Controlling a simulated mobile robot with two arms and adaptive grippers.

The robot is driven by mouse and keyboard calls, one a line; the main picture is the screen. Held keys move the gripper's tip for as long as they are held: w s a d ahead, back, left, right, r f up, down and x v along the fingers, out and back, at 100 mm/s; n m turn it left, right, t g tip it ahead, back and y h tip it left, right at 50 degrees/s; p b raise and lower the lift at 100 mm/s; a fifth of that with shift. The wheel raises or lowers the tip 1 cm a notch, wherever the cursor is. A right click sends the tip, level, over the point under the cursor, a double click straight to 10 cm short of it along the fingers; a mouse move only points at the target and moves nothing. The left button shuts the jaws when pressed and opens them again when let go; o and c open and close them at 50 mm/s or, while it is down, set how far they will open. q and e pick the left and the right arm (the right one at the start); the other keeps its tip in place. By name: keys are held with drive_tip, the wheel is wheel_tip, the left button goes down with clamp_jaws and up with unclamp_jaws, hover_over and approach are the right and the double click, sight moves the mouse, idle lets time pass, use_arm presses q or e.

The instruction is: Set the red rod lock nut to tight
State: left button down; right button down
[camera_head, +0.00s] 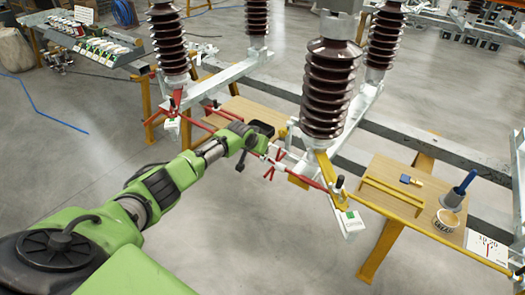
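A red rod (309,182) runs low between the insulator columns, from the left column's base to the yellow bracket at the front column. Near its middle is a pale fitting with red spokes (269,172), which may be the lock nut; its setting is too small to read. My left arm comes in from the left, and its gripper (266,146) is at the rod, just up and left of the red spokes. The arm's end covers part of the rod. The fingers are too small and hidden to show whether they are open or touching anything. My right gripper is not in view.
Brown ribbed insulators (329,88) stand on a grey steel frame around the rod. A yellow bracket (330,178) is at the rod's right end. Floor at front is clear.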

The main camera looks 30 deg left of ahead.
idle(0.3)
use_arm(q)
drive_tip(key=c, duration=2.1)
unclamp_jaws()
drive_tip(key=shift+c, duration=0.2)
drive_tip(key=a+v, duration=0.1)
drive_tip(key=v, duration=1)
drive_tip(key=shift+s+d+r, duration=0.25)
drive_tip(key=shift+d+r, duration=0.1)
drive_tip(key=shift+d, duration=0.1)
